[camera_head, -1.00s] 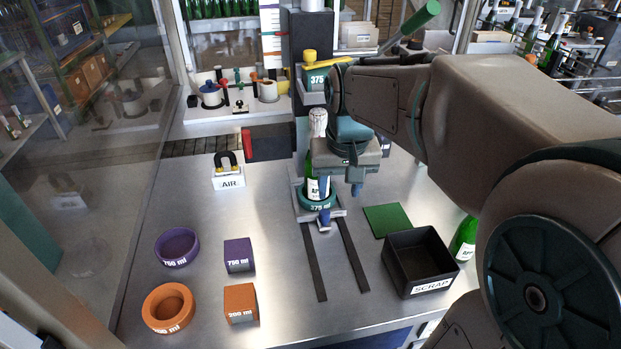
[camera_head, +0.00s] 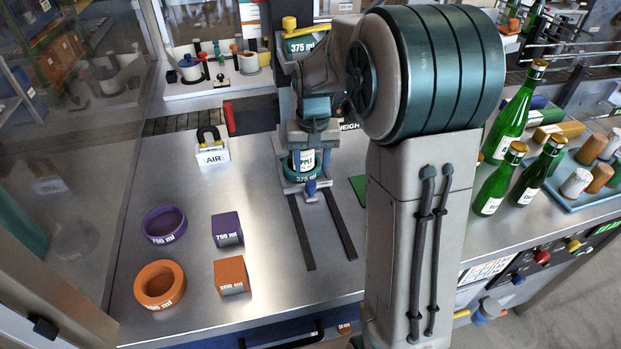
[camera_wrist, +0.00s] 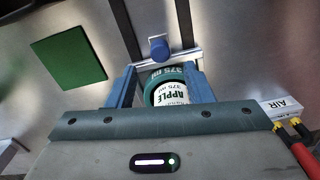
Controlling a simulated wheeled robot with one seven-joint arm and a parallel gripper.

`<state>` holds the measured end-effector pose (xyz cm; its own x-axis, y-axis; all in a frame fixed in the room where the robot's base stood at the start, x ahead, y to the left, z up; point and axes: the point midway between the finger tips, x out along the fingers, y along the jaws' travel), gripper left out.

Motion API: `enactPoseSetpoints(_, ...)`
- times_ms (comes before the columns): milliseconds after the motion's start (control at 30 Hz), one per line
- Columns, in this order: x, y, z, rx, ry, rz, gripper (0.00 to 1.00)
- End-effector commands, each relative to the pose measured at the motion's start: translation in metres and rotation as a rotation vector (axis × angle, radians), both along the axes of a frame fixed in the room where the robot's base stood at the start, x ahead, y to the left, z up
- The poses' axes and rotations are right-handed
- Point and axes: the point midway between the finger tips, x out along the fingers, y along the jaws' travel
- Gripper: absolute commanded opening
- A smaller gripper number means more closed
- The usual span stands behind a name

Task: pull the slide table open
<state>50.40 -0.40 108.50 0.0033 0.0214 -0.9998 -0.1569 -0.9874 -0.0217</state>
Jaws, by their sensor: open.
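The slide table (camera_head: 292,187) is a small pale plate at the back end of two dark rails (camera_head: 302,232), with a blue knob (camera_head: 311,188) on its front. The knob also shows in the wrist view (camera_wrist: 158,48). On the plate a green 375 ml ring (camera_head: 302,176) surrounds the base of an APPLE bottle (camera_head: 307,160). My gripper (camera_head: 309,146) is open, above and behind the knob, and hides the bottle's top. In the wrist view my blue fingers (camera_wrist: 160,88) stand on either side of the bottle; contact cannot be told. The knob is clear of the fingers.
Purple (camera_head: 164,225) and orange (camera_head: 160,284) rings, matching blocks and an AIR magnet holder (camera_head: 212,150) stand left. A green pad (camera_wrist: 69,58) lies near the rails. Green bottles (camera_head: 515,115) stand right. Bare tabletop lies before the plate.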

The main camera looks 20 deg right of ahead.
Motion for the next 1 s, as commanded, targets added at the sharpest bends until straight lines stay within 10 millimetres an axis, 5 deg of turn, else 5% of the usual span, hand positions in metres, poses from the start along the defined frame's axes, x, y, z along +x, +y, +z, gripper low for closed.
enactPoseSetpoints(300,0.0,0.001,-0.052,-0.001,0.003,0.0,0.47)
enactPoseSetpoints(733,0.0,0.001,-0.063,0.0,0.0,0.0,0.47)
enactPoseSetpoints(900,0.0,0.001,-0.063,0.0,0.0,0.0,0.02)
enactPoseSetpoints(1000,0.0,0.001,-0.063,0.0,0.0,0.0,0.0)
